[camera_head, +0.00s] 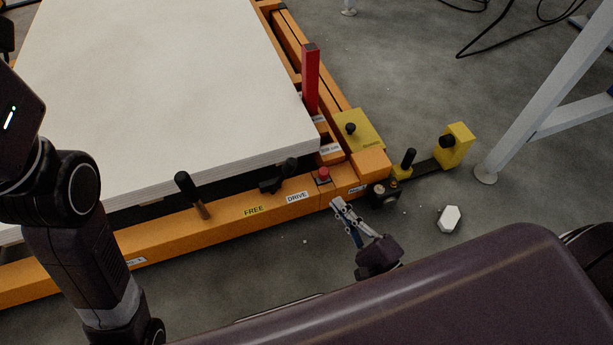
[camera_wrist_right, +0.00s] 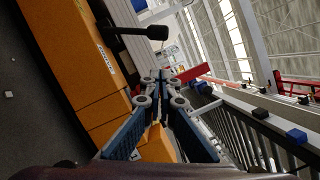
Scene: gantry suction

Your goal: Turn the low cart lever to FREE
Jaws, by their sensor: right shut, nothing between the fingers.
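A short black lever (camera_head: 278,181) with a rounded knob sits on the front beam of the orange low cart (camera_head: 160,240). It leans up to the right, above the white DRIVE label (camera_head: 297,197). The yellow FREE label (camera_head: 254,211) is to its left. The lever's knob also shows in the right wrist view (camera_wrist_right: 157,33), at the top. My right gripper (camera_head: 337,203) is shut and empty, in front of the beam to the right of the DRIVE label and apart from the lever. My left arm is at the left; its gripper is out of view.
White boards (camera_head: 170,80) cover the cart. A black-gripped handle (camera_head: 185,185) stands left of FREE. A red button (camera_head: 323,175), red post (camera_head: 310,80) and yellow block (camera_head: 455,145) are nearby. A white piece (camera_head: 449,218) lies on the floor at right.

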